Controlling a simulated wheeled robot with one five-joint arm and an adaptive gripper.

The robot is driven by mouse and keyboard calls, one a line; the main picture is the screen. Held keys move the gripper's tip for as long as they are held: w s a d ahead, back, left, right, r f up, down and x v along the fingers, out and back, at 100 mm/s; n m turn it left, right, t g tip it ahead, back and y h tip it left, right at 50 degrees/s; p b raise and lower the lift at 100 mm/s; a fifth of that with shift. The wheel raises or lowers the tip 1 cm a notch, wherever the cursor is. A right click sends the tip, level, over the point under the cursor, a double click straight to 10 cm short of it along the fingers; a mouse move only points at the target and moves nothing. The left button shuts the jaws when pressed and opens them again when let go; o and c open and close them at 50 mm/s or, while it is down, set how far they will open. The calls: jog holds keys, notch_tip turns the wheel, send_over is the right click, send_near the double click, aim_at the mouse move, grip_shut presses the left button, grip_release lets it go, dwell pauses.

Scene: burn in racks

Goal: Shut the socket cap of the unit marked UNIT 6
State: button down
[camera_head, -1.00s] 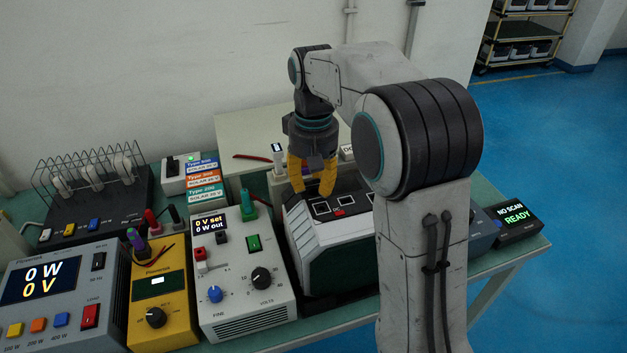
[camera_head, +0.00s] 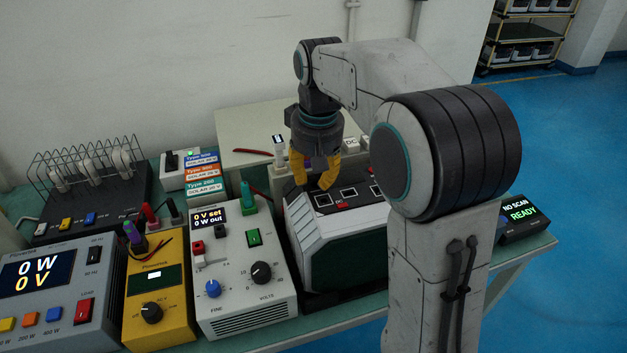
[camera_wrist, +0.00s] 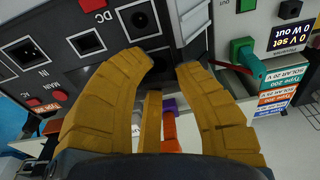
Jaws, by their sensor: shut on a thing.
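The unit with a pale ribbed shell and dark front (camera_head: 345,250) stands on the bench. Its dark top panel carries square sockets, one marked DC (camera_wrist: 85,42) in the wrist view. No UNIT 6 marking is readable. My gripper (camera_head: 316,186), with yellow fingers, points down at the panel's left end. In the wrist view its fingertips (camera_wrist: 171,68) are at the panel beside the sockets. A dark piece at the right fingertip appears to be the socket cap (camera_wrist: 195,45). The fingers hide most of it, so its angle and their hold on it are unclear.
Left of the unit stand a white supply with knobs (camera_head: 240,290), a yellow meter (camera_head: 160,305) and a grey load box (camera_head: 55,300). A wire rack (camera_head: 85,175) and type labels (camera_head: 203,176) are behind. A scanner display (camera_head: 522,218) sits at right.

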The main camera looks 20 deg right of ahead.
aim_at(319, 174)
jog(key=shift+s+d+f, duration=0.1)
jog(key=shift+s+f, duration=0.05)
jog(key=shift+f, duration=0.1)
jog(key=c, duration=0.8)
grip_release()
jog(key=shift+d+r, duration=0.1)
jog(key=shift+r, duration=0.1)
jog(key=r, duration=0.7)
jog(key=s+r, duration=0.1)
jog(key=r, duration=0.3)
jog(key=shift+s+r, duration=0.1)
jog(key=shift+r, duration=0.25)
jog(key=shift+s, duration=0.1)
